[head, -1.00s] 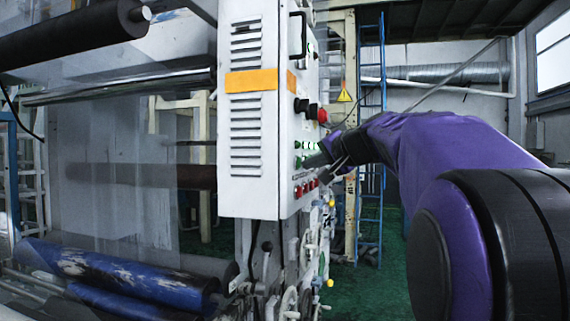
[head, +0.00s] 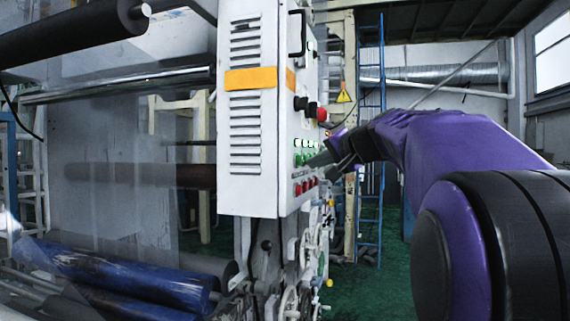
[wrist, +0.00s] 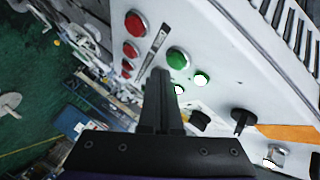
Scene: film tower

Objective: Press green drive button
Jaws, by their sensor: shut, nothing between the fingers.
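The white control panel (head: 290,110) carries a row of green buttons (head: 299,159) above a row of red ones (head: 298,188). In the wrist view a large green button (wrist: 178,58) lies just right of my fingertips, with lit green-white buttons (wrist: 201,80) beside it. Which one is the drive button I cannot tell. My gripper (head: 310,162) is shut and empty, its tip close to the panel face by the green row. It also shows in the wrist view (wrist: 160,75), where its fingers hide part of the panel. I cannot tell whether the tip touches anything.
A red knob (head: 322,115) and a black switch (head: 301,104) stick out above the green row. A black handle (head: 298,34) is higher up. Handwheels (head: 288,302) and levers sit below the panel.

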